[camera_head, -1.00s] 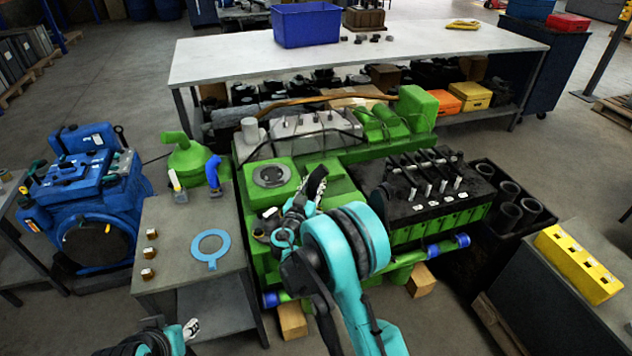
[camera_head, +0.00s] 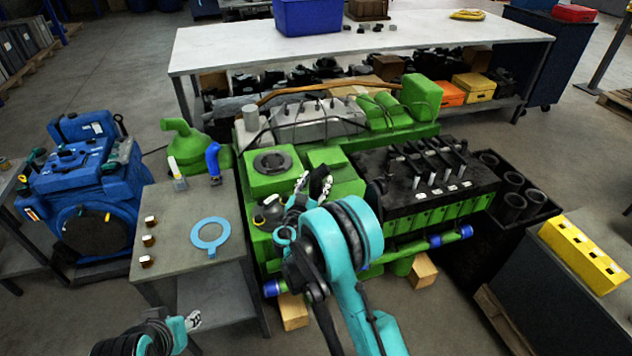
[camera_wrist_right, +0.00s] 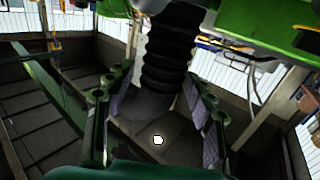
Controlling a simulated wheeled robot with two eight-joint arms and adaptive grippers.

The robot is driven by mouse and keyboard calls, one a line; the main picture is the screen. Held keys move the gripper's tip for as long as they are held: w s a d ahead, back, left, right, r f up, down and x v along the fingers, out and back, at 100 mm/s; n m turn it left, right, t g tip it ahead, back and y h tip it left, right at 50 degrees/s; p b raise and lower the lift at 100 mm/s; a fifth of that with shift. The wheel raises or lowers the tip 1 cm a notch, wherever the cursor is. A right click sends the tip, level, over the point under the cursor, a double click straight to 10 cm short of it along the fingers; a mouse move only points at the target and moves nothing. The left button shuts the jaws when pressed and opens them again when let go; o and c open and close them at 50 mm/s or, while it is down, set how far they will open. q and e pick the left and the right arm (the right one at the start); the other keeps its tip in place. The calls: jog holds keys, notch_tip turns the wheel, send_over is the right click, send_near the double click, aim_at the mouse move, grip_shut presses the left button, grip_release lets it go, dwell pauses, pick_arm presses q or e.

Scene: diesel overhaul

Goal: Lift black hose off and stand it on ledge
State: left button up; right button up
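The black ribbed hose (camera_wrist_right: 172,55) shows in the right wrist view. It hangs down from the top edge, and its smooth lower end lies between my right gripper's fingers. My right gripper (camera_wrist_right: 160,112) is open, with one purple-padded finger on each side of the hose. A gap shows at the right finger; contact at the left one is unclear. In the head view my right gripper (camera_head: 313,183) is over the front left of the green engine (camera_head: 348,182); my arm hides much there, and I cannot make out the hose. My left gripper (camera_head: 192,321) is low at the left, its fingers too small to judge.
A grey side table (camera_head: 170,240) left of the engine holds a blue ring (camera_head: 210,222), brass pieces and a blue upright part (camera_head: 213,160). A long white workbench (camera_head: 400,38) stands behind. A black crate (camera_head: 488,230) with cylinders is at the right.

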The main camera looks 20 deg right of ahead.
jog(key=v, duration=1.2)
